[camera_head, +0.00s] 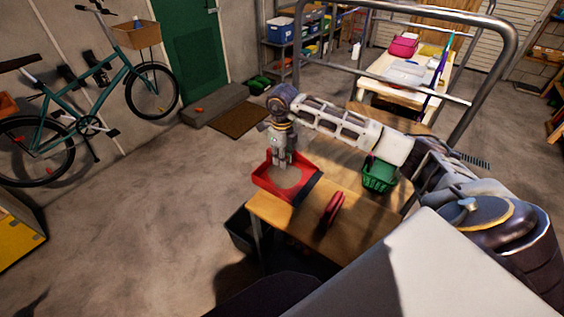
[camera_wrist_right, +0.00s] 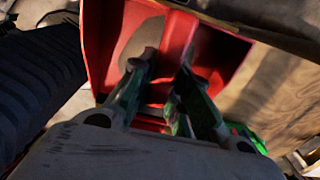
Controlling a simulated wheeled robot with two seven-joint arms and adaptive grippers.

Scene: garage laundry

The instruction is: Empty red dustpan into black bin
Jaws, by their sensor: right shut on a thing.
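The red dustpan (camera_head: 262,183) is at the far left corner of the wooden table (camera_head: 365,228), with a grey-brown patch inside. Whether it rests on the table or is just above it I cannot tell. My right gripper (camera_head: 281,163) points down at it, shut on the dustpan; the wrist view shows its fingers (camera_wrist_right: 166,100) at the red dustpan (camera_wrist_right: 98,45), the exact grip partly hidden. The black bin (camera_head: 238,232) stands on the floor below the table's left end, partly hidden by the table. My left gripper is not in view.
A red oblong item (camera_head: 333,207) and a green basket (camera_head: 378,176) are on the table, right of the dustpan. A metal rail (camera_head: 400,10) crosses the back. A bicycle (camera_head: 85,110) stands at the left wall.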

